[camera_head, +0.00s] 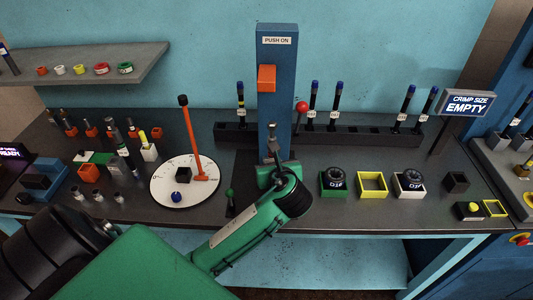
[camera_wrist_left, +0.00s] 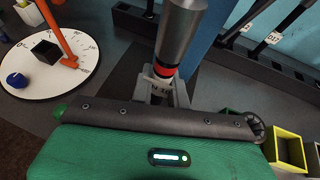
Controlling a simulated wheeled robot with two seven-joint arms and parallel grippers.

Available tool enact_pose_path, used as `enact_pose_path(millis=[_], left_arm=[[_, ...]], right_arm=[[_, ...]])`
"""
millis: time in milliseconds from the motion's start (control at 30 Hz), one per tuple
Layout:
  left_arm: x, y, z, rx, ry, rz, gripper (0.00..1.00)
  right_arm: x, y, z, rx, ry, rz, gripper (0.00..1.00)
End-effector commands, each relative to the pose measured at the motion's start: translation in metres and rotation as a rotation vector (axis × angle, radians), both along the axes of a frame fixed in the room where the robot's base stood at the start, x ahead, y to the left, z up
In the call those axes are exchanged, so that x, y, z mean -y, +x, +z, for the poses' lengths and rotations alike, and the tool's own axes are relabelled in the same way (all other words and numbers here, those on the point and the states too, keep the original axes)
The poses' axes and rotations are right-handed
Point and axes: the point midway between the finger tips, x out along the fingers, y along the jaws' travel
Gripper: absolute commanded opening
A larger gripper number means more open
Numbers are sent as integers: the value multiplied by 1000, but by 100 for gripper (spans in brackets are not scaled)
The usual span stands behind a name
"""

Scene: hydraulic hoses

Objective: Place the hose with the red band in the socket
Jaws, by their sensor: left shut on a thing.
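My left gripper (camera_head: 275,168) is in front of the foot of the blue PUSH ON post (camera_head: 277,50). It is shut on the hose with the red band, whose grey metal end (camera_head: 272,138) stands upright above the fingers. In the left wrist view the fingers (camera_wrist_left: 162,92) close around a light, labelled part just below the red band (camera_wrist_left: 163,70), with the grey metal cylinder (camera_wrist_left: 182,30) above it. The post carries an orange block (camera_head: 266,78), well above the hose end. I cannot tell which part is the socket. My right gripper is not in view.
A white dial (camera_head: 160,195) with an orange lever (camera_head: 190,140) lies left of the gripper. A black rack (camera_head: 375,133) with several upright hoses stands behind. Green, yellow and white boxes (camera_head: 372,184) are at right. A CRIMP SIZE EMPTY sign (camera_head: 467,103) stands back right.

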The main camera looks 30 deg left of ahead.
Motion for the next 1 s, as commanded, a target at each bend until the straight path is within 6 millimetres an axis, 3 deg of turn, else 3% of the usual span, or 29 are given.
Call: enact_pose_path(millis=[100,300,467,700,1000], left_arm=[[-23,21,4,1,3,3,0],[-44,42,2,2,1,-1,0],[-47,45,-4,0,0,-1,0],[-46,44,-33,-2,-1,0,0],[-46,44,-36,0,1,-1,0]], right_arm=[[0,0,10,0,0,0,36],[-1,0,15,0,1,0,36],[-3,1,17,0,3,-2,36],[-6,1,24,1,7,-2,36],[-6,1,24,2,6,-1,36]])
